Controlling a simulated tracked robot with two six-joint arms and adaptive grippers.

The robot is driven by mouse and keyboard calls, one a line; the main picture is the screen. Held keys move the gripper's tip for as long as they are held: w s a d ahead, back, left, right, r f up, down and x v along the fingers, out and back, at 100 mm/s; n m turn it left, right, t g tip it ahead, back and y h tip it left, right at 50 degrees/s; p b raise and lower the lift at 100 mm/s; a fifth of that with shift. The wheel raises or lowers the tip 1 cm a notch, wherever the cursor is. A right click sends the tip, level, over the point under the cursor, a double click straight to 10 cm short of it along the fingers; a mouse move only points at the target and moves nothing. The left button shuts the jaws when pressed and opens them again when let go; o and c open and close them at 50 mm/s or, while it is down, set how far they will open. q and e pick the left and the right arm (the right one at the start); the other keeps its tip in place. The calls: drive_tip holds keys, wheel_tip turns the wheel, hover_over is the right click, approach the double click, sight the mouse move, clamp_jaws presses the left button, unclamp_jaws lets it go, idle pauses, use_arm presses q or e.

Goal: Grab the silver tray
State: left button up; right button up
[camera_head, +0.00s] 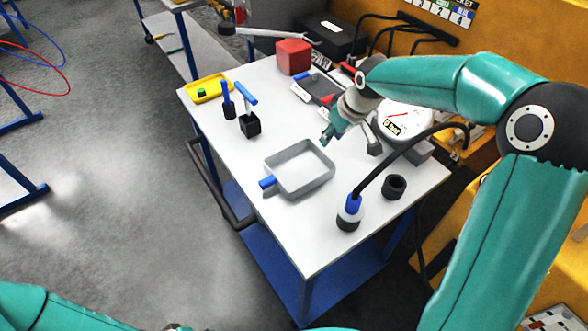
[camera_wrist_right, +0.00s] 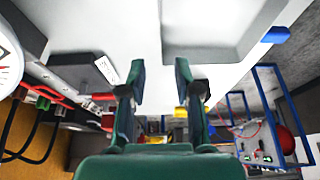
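The silver tray (camera_head: 316,184) is a shallow, empty grey rectangular pan with a blue handle (camera_head: 267,182) at its left corner. It lies on the white table top. It also shows at the top of the right wrist view (camera_wrist_right: 205,53). My right gripper (camera_head: 327,139) is just behind the tray's far right side in the head view, apart from it. In the right wrist view its two teal fingers (camera_wrist_right: 160,72) are spread with nothing between them. My left arm shows only partly at the bottom left; its gripper is out of view.
A round dial gauge (camera_head: 400,119) stands right of my right gripper. A black ring (camera_head: 394,187) and a blue-topped cylinder with a black cable (camera_head: 348,213) sit right of the tray. Blue-handled tools (camera_head: 249,118), a yellow tray (camera_head: 208,89) and a red block (camera_head: 293,57) stand farther back.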

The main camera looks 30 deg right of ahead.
sight(322, 151)
drive_tip(key=x, duration=0.3)
drive_tip(key=shift+w+f, duration=0.1)
drive_tip(key=shift+f, duration=0.25)
drive_tip(key=shift+p+x, duration=0.85)
drive_tip(key=shift+x, duration=1.9)
clamp_jaws()
